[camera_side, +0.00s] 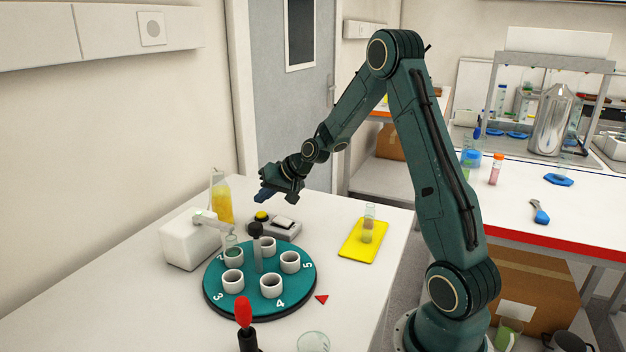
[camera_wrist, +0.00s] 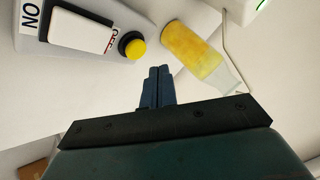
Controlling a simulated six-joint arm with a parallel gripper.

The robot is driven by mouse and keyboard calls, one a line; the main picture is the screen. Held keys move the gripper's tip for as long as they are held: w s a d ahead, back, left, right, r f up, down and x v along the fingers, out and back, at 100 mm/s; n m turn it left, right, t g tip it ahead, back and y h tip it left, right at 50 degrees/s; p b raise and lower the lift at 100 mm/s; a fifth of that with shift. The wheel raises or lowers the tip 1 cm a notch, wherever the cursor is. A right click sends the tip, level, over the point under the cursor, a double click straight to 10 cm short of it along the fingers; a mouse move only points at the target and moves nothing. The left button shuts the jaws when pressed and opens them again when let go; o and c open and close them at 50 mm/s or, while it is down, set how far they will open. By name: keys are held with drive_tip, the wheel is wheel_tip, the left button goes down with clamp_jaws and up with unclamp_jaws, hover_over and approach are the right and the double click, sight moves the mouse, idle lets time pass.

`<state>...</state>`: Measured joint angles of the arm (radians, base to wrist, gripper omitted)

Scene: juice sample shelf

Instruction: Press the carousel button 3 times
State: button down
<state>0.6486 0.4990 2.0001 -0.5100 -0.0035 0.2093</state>
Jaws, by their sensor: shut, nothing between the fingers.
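A yellow round button (camera_side: 262,216) sits on a grey control box (camera_side: 288,232) behind the carousel. In the wrist view the yellow button (camera_wrist: 132,46) is at the end of the box, beside a white rocker switch (camera_wrist: 82,24) marked ON and OFF. The teal carousel (camera_side: 222,300) has numbered white cups around a dark central post. My gripper (camera_side: 264,197) is above the button in the side view. In the wrist view my gripper's blue fingers (camera_wrist: 158,74) are shut and empty, apart from the button.
A bottle of yellow juice (camera_side: 221,200) stands left of the button; it also shows in the wrist view (camera_wrist: 192,48). A white dispenser (camera_side: 190,240) stands left of the carousel. A yellow mat (camera_side: 351,250) with a vial lies right. A red-handled tool (camera_side: 244,312) stands in front.

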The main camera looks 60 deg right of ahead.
sight(265, 214)
drive_tip(key=shift+r, duration=1.75)
idle(1.3)
wheel_tip(265, 214, up, 4)
drive_tip(key=shift+f, duration=0.1)
idle(0.3)
drive_tip(key=shift+f, duration=0.1)
drive_tip(key=shift+f, duration=4.35)
drive_tip(key=shift+f, duration=0.4)
